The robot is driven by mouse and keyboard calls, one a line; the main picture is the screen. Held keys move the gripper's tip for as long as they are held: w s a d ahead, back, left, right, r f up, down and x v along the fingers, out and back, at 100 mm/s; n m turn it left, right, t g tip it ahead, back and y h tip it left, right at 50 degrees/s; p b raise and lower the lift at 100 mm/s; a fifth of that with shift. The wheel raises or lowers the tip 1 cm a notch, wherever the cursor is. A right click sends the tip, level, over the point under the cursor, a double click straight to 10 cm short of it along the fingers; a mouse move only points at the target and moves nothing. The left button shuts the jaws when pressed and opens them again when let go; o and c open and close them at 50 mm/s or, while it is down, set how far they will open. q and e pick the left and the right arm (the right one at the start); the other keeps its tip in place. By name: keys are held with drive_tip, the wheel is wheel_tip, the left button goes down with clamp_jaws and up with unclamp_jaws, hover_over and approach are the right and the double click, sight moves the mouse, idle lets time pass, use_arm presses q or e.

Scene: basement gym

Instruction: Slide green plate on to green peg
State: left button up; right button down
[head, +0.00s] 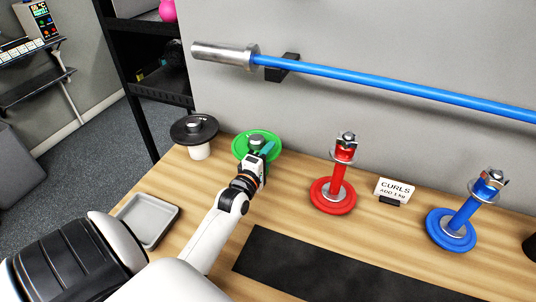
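The green plate (241,150) is at the back of the wooden table, left of the middle, and looks roughly level. A silver metal hub or post end (257,141) shows at its centre. More green shows below the plate, beside my gripper; I cannot make out a separate green peg there. My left gripper (262,152) reaches in from the lower left, with its fingertips at the front of the plate by the hub. It covers part of the plate, and I cannot tell whether the fingers are shut on it. My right gripper is out of view.
A black plate (181,132) sits on a white stand (200,152) to the left. Red (333,197) and blue (450,236) plates on pegs stand right, with a CURLS sign (396,188) between. A grey tray (150,219) and black mat (300,270) lie in front.

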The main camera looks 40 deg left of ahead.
use_arm(q)
drive_tip(key=shift+f, duration=0.35)
drive_tip(key=shift+s+d, duration=0.15)
drive_tip(key=shift+s, duration=0.35)
drive_tip(key=b+v, duration=0.2)
drive_tip(key=v, duration=0.9)
drive_tip(key=shift+r, duration=0.25)
